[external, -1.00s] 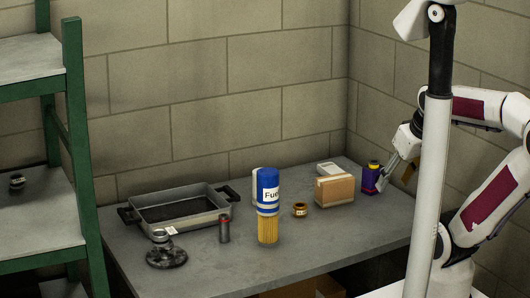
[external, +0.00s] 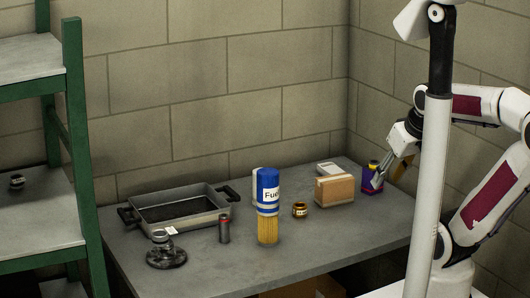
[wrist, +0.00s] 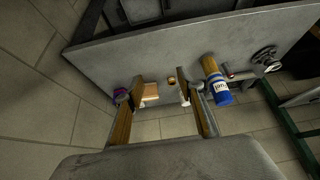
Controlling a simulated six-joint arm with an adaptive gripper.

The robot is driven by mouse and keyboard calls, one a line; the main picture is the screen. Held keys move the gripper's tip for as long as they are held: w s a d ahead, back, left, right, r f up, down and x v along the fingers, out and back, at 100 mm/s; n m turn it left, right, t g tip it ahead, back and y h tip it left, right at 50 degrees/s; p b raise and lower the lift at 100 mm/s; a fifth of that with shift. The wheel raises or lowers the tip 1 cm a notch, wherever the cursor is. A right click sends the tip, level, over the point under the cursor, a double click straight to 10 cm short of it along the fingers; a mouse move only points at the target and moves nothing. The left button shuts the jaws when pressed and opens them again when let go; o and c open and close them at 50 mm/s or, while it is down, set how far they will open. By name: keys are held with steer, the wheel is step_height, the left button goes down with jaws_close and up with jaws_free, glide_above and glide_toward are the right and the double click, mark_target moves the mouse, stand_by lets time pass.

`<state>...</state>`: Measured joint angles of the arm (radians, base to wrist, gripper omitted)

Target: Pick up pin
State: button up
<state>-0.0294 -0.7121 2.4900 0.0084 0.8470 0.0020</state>
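I cannot tell for sure which thing is the pin. A small dark upright cylinder with a red top (external: 224,230) stands on the table in front of the tray and could be it. It also shows small in the wrist view (wrist: 231,73), right of the fuel filter. A small brass-coloured ring-like piece (external: 300,210) sits right of the filter; in the wrist view the brass piece (wrist: 171,81) appears between my fingertips, well beyond them. My gripper (external: 376,180) is at the table's right end, by the purple can. The wrist view shows my gripper (wrist: 162,92) open and empty.
A blue and yellow fuel filter (external: 267,207) stands mid-table. A cardboard box (external: 335,190) and purple can (external: 368,184) are at right. A grey tray (external: 215,213) and a dark metal part (external: 166,257) are at left. A green-framed shelf (external: 75,130) stands further left.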

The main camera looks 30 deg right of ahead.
steer(key=w+a+n+t+y, duration=0.2)
steer(key=w+a+n+y, duration=0.1)
steer(key=w+a, duration=1.15)
steer(key=w+a+f+t+y, duration=0.1)
steer(key=w+a, duration=0.2)
steer(key=a, duration=0.4)
steer(key=w+a+f+t+y, duration=0.1)
steer(key=w+a+y, duration=0.1)
steer(key=w+a, duration=0.35)
steer(key=m+t+h, duration=0.2)
steer(key=t+h, duration=0.1)
steer(key=h, duration=0.2)
glide_toward(226, 229)
steer(key=x, duration=0.3)
steer(key=shift+w+a+r, duration=0.1)
steer(key=shift+w+a, duration=0.2)
steer(key=shift+a, duration=0.1)
steer(key=shift+d+f+t, duration=0.3)
steer(key=shift+d+f, duration=0.05)
steer(key=shift+x, duration=1.3)
